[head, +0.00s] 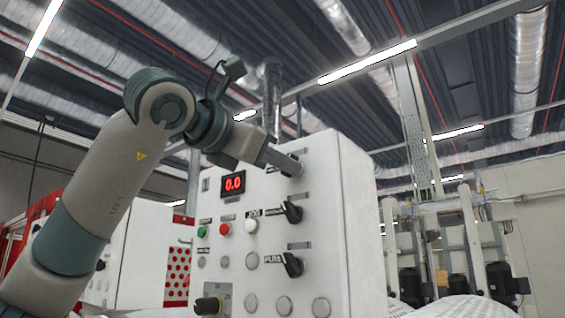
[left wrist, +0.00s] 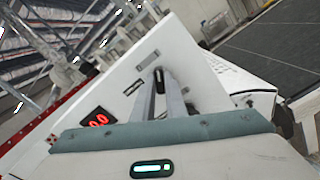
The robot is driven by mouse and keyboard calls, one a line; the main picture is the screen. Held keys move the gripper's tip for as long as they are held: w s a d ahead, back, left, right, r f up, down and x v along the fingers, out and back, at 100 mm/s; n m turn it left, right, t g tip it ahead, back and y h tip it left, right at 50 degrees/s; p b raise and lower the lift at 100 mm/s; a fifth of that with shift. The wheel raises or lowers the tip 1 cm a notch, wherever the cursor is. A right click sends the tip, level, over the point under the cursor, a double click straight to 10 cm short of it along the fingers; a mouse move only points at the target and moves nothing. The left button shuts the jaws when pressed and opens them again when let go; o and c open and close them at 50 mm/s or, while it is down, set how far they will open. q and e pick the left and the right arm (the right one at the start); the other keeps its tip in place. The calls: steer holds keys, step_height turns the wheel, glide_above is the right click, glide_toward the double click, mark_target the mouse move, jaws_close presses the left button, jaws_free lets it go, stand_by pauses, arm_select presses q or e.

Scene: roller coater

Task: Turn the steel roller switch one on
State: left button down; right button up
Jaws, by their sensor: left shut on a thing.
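The white control cabinet (head: 345,215) carries a column of black rotary switches on its front. The top switch is mostly hidden behind my left gripper (head: 292,164) in the head view. In the left wrist view this black switch (left wrist: 158,76) shows between the two grey fingers (left wrist: 165,92), and the gripper is shut on it. Below it are a middle switch (head: 292,212) and a lower switch (head: 292,264), both free of the gripper. The labels are too small to read, so I cannot tell which switch is steel roller switch one. My right gripper is not in view.
A red display reading 0.0 (head: 233,184) sits left of the switches. Below it are green (head: 202,231), red (head: 225,229) and white (head: 251,226) buttons. A separate black knob (head: 208,305) is lower left. Machinery with black motors (head: 410,285) stands at the right.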

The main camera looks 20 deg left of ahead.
arm_select(q)
steer(key=shift+r, duration=0.1)
steer(key=c, duration=1.8)
jaws_free()
steer(key=shift+s, duration=0.1)
